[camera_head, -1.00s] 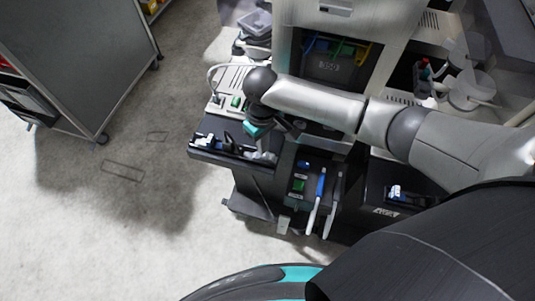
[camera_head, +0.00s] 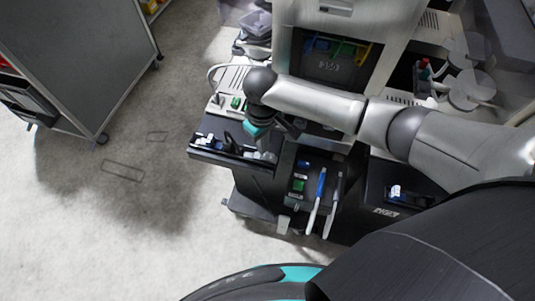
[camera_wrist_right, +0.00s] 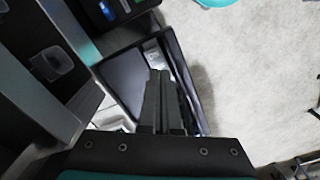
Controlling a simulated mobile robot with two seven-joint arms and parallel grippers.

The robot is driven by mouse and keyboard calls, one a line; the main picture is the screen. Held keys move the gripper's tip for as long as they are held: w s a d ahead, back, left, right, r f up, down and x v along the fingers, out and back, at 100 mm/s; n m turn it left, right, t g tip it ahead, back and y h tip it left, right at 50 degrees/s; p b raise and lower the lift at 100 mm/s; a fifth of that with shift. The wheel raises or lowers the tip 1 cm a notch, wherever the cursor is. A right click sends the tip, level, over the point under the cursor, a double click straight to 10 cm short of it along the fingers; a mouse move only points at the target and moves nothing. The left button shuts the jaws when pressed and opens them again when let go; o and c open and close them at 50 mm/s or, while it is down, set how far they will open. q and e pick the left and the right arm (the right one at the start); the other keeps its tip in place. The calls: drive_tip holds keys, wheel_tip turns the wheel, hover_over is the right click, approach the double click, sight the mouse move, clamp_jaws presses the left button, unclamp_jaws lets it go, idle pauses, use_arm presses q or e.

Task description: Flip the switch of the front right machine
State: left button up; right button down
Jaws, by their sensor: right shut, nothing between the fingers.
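A row of dark machines stands at the centre of the head view. The front machine (camera_head: 295,205) has a panel with a small blue part (camera_head: 303,164), a green part (camera_head: 298,186) and a blue-and-white handle (camera_head: 317,197). I cannot tell which part is the switch, nor which machine is the front right one. My right gripper (camera_head: 263,151) is over the left side of the row, at the inner edge of a black tray. In the right wrist view its fingers (camera_wrist_right: 159,76) are shut and empty above a black tray-like recess. My left gripper is not in view.
The black tray (camera_head: 230,150) holds small white and blue items. A grey cabinet on wheels (camera_head: 75,60) stands at the upper left. Another black unit (camera_head: 385,212) with white lettering stands right of the front machine. The floor (camera_head: 110,220) at the left is clear.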

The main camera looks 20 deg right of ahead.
drive_tip(key=shift+f+b, duration=0.45)
drive_tip(key=shift+f, duration=0.55)
idle(0.3)
wheel_tip(320, 180, up, 5)
drive_tip(key=p, duration=0.6)
drive_tip(key=shift+r+p, duration=0.9)
drive_tip(key=shift+r, duration=0.2)
